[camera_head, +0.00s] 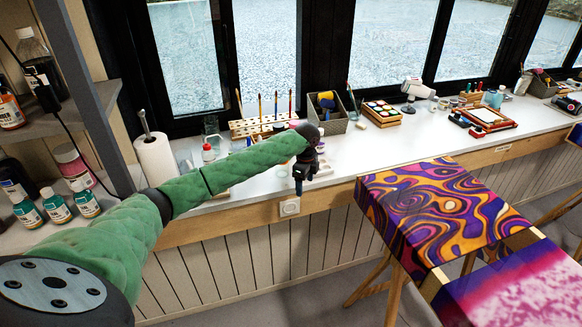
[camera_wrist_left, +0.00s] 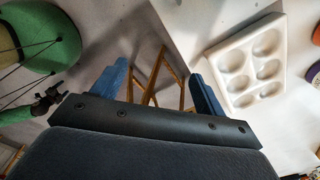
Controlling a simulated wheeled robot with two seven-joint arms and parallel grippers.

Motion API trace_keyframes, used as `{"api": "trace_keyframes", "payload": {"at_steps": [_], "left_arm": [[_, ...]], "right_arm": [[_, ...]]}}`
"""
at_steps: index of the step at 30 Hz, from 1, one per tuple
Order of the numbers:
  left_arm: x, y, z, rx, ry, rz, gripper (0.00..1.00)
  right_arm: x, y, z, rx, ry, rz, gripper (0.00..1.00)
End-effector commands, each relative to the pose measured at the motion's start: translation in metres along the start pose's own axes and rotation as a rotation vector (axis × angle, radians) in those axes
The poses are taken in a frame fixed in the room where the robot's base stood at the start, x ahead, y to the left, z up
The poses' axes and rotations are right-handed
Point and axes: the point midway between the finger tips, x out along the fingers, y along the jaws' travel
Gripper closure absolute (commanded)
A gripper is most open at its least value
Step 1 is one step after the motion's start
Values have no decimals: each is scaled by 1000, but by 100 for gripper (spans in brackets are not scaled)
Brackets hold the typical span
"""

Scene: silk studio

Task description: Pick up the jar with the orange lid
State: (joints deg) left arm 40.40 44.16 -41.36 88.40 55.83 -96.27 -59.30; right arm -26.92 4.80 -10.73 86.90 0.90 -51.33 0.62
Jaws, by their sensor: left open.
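My left gripper (camera_head: 298,186) hangs with its fingers downward at the front edge of the white counter, just above a wall socket. In the left wrist view its two blue fingers (camera_wrist_left: 157,88) are spread apart, with nothing between them but floor and wooden legs beyond. An orange round thing (camera_wrist_left: 316,36) is cut off at the right edge of the left wrist view; I cannot tell whether it is the orange lid. No jar with an orange lid shows clearly in the head view; my arm and gripper hide part of the counter.
A white paint palette (camera_wrist_left: 229,62) lies on the counter beside the fingers. A paper towel roll (camera_head: 155,160), a brush rack (camera_head: 262,127) and a grey bin (camera_head: 334,122) stand on the counter. A swirl-patterned fabric table (camera_head: 430,205) is at right. Shelves with bottles (camera_head: 56,208) are at left.

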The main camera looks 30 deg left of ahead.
Motion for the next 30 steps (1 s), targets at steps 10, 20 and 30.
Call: {"api": "trace_keyframes", "payload": {"at_steps": [10, 20, 30], "left_arm": [[-65, -41, 77, 15, -7, 10, 27], [-94, -54, 114, 23, 2, 15, 27], [-70, -54, 115, 23, 2, 16, 27]], "right_arm": [[0, -1, 0, 0, 1, -1, 28], [-1, 10, -2, -7, 3, 10, 28], [23, 9, 10, -8, 12, 12, 28]]}}
